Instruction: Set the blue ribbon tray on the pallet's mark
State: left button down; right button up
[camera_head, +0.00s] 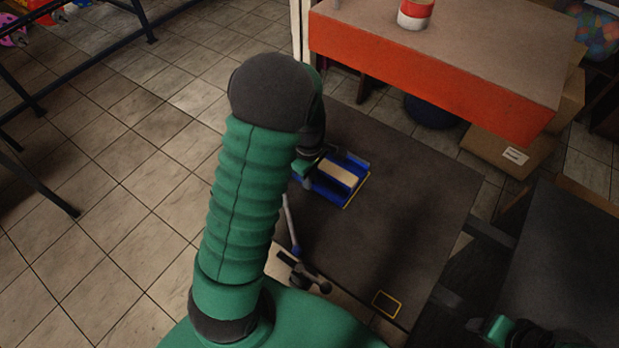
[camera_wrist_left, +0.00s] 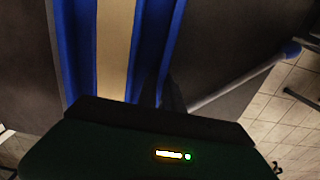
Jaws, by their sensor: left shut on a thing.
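The blue ribbon tray (camera_head: 326,190), with a tan block-like strip in it, is at the far left part of the dark pallet top (camera_head: 410,210). A yellow outlined mark (camera_head: 357,192) shows along its near right edge. I cannot tell whether the tray touches the surface. My left gripper (camera_head: 308,172) is shut on the tray's left side, its fingers partly hidden by my arm. In the left wrist view the tray (camera_wrist_left: 68,40) fills the upper left, beyond the dark gripper. A green and black part at the bottom right (camera_head: 510,333) looks like my right gripper; its fingers are unclear.
A second, smaller yellow outline (camera_head: 387,304) lies empty near the pallet's front edge. An orange-sided table (camera_head: 430,75) with a red and white can (camera_head: 415,14) stands behind. A cardboard box (camera_head: 508,155) is at the right. A pale lever (camera_head: 291,225) stands at the pallet's left edge.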

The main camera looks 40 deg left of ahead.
pick_arm(q)
jog(key=c, duration=1.5)
grip_release()
